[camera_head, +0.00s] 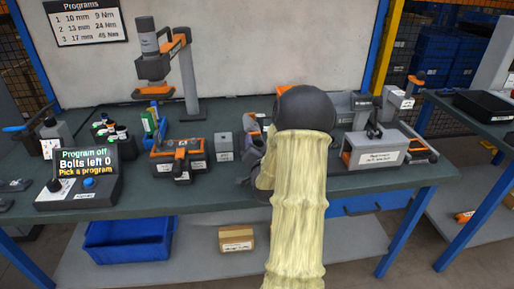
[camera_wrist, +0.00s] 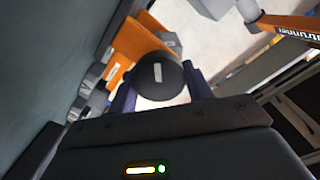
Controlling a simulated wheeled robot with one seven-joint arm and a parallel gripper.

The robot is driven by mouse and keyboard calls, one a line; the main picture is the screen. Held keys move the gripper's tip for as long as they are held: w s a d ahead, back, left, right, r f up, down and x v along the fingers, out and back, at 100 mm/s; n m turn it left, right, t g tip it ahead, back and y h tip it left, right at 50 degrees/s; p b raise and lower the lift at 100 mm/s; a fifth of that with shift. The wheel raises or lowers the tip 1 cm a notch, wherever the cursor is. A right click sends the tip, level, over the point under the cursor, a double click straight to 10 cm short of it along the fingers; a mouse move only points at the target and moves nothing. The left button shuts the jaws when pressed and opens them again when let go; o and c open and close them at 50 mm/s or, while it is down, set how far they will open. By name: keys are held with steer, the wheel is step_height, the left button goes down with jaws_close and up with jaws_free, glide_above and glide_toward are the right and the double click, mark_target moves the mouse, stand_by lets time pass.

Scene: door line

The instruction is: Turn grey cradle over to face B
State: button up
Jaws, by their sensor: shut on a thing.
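In the wrist view my gripper (camera_wrist: 161,82) has its two dark fingers either side of a dark grey round piece (camera_wrist: 158,75) with a small white label. It is shut on this piece. I cannot tell whether the piece is part of the grey cradle. In the head view my pale-sleeved arm and dark wrist hide most of the gripper and what it holds. A grey box-shaped fixture (camera_head: 376,150) with a white label stands right of my arm. A small grey block (camera_head: 223,147) stands left of it. Face B cannot be made out.
The bench (camera_head: 215,190) also carries a control box (camera_head: 78,180) reading "Program off, Bolts left 0", an orange-and-black tool (camera_head: 180,158), and a post with an orange arm (camera_head: 188,75). A blue bin (camera_head: 128,238) and a carton (camera_head: 236,239) sit below.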

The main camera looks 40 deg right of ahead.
steer(key=shift+f, duration=0.15)
steer(key=o, duration=1)
steer(key=shift+c, duration=0.2)
steer(key=shift+a, duration=0.1)
